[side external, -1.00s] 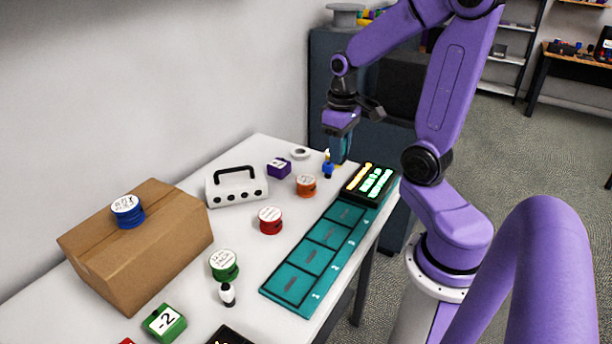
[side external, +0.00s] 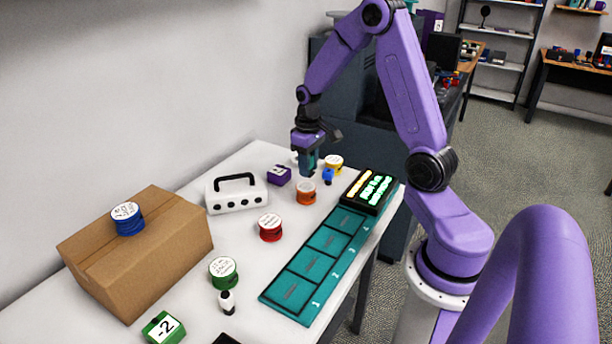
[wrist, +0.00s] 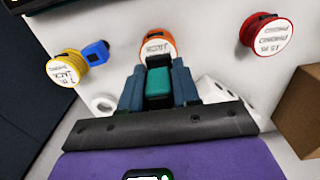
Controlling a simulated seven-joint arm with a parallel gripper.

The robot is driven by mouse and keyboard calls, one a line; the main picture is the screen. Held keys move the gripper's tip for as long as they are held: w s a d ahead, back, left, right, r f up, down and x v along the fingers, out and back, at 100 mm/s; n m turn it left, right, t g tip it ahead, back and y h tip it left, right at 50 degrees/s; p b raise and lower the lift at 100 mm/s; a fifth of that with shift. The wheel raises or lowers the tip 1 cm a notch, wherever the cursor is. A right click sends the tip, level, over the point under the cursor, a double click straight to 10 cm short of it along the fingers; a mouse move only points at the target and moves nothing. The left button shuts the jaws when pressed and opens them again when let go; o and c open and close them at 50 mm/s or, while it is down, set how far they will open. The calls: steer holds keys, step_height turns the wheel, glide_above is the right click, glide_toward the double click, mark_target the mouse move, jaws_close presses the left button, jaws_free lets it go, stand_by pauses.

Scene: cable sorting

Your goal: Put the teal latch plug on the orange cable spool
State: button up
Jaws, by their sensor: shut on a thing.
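My gripper (side external: 308,170) is shut on the teal latch plug (wrist: 158,88), which shows between the two fingers in the wrist view. In the side view I cannot clearly separate the plug from the fingers. The orange cable spool (side external: 306,193) stands on the white table with its pale label up. In the side view the fingertips are just above and behind it. In the wrist view the orange spool (wrist: 157,46) lies straight beyond the plug, its lower edge partly hidden. I cannot tell whether plug and spool touch.
A yellow spool (side external: 335,161) and a blue plug (side external: 328,176) stand close on the right. A purple block (side external: 279,175), a white handled box (side external: 237,194) and a red spool (side external: 270,228) are left and in front. The lit black box (side external: 369,192) adjoins the teal numbered mat (side external: 307,264).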

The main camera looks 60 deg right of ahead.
mark_target(306, 186)
steer(key=shift+w+d+f, duration=0.2)
steer(key=shift+w+f, duration=0.3)
steer(key=shift+f, duration=1.65)
steer(key=shift+f, duration=0.15)
steer(key=o, duration=1)
steer(key=shift+o, duration=0.2)
